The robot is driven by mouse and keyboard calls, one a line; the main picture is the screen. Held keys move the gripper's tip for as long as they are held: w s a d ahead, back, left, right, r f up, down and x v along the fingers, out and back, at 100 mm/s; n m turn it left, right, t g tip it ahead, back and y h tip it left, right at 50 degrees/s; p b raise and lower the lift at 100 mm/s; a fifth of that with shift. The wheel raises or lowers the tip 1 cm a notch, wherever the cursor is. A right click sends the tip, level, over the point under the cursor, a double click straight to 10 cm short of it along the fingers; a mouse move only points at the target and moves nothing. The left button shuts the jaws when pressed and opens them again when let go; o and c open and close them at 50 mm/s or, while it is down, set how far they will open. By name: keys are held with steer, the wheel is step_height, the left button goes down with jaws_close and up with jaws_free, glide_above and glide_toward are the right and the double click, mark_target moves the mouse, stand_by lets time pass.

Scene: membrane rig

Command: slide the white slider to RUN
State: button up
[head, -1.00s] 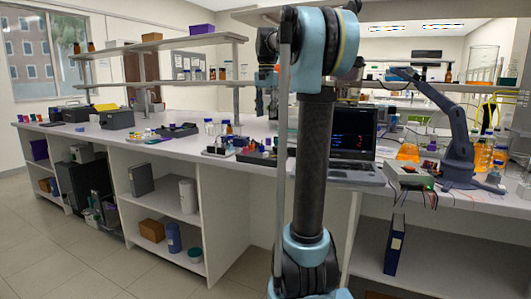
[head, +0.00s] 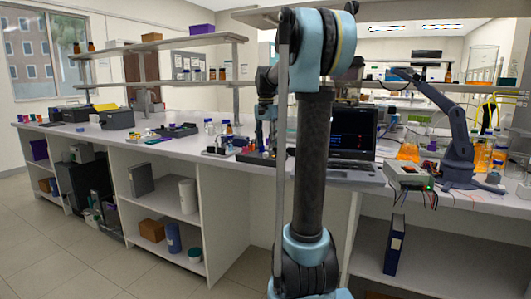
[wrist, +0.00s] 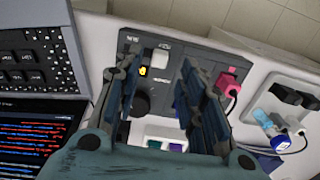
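A dark control panel (wrist: 190,58) lies on the bench in the wrist view. A small white block (wrist: 160,56), which looks like the white slider, is near its upper left part. Small lettering is beside it, too small to read. My gripper (wrist: 161,66) is over the panel with its two fingers apart, one on each side of the white block in the picture. Nothing is held between them. I cannot tell whether a finger touches the panel. In the head view my gripper (head: 266,143) is low over the bench, partly behind my own arm; the slider cannot be made out there.
A laptop (wrist: 35,75) is close on the left in the wrist view. A black knob (wrist: 138,104) and a small yellow mark (wrist: 143,71) are near the left finger. A pink plug (wrist: 228,84) with a cable is right of the right finger.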

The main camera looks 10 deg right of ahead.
mark_target(266, 154)
steer(key=shift+f, duration=2.05)
jaws_close()
